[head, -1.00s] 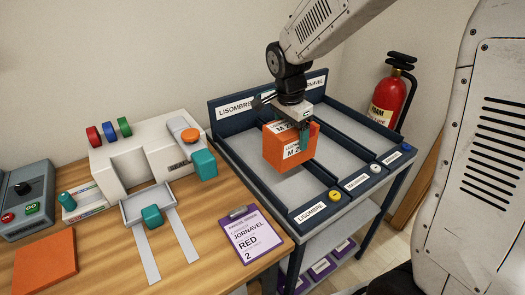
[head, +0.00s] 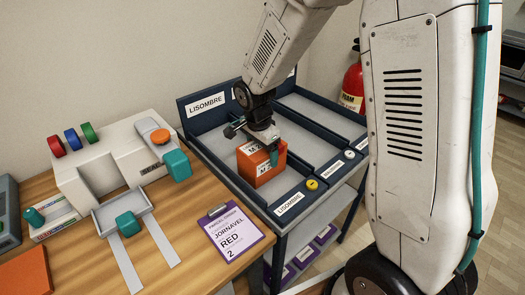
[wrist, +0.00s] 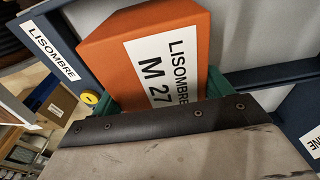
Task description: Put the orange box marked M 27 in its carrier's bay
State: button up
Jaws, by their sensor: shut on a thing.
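The orange box (head: 268,173) carries white labels; in the wrist view the box (wrist: 110,55) reads LISOMBRE M 27. My gripper (head: 260,150) is shut on it from above, with teal fingers on its sides. The LISOMBRE bay (head: 213,143) is the leftmost bay of the dark blue rack, with its name on the back board and on the front rail beside a yellow button (head: 312,184). The box is over or in the front part of this bay, between its side walls. I cannot tell whether its underside touches the bay floor.
Two more bays lie to the right behind low blue dividers (head: 290,138). A clipboard (head: 229,232) reading JORNAVEL RED 2 lies on the wooden table. A grey press (head: 95,160) stands left, and a red extinguisher (head: 352,85) behind the rack.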

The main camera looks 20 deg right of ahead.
jog(key=shift+f, duration=0.15)
jog(key=o, duration=1.2)
jog(key=r, duration=0.4)
jog(key=a+r, duration=0.1)
jog(key=r, duration=0.7)
jog(key=shift+s+a+r, duration=0.15)
jog(key=shift+s+r, duration=0.05)
jog(key=shift+s, duration=0.05)
jog(key=shift+s+d+r+n+t+y, duration=0.2)
jog(key=shift+s+d+r+n, duration=0.35)
jog(key=shift+s+r+n, duration=2.65)
jog(key=shift+s+d+f+n+t+y, duration=0.25)
jog(key=shift+s+n, duration=1.35)
jog(key=shift+s, duration=4.25)
jog(key=shift+s+d+r+n+g+y, duration=0.2)
jog(key=shift+s+d+r+n, duration=0.85)
jog(key=shift+s+n, duration=2.4)
jog(key=shift+s+a+r+m, duration=0.1)
jog(key=shift+s+a+m, duration=0.05)
jog(key=shift+s+m, duration=0.4)
jog(key=shift+s+a+r+m, duration=0.1)
jog(key=shift+s+m, duration=0.35)
jog(key=shift+m, duration=0.05)
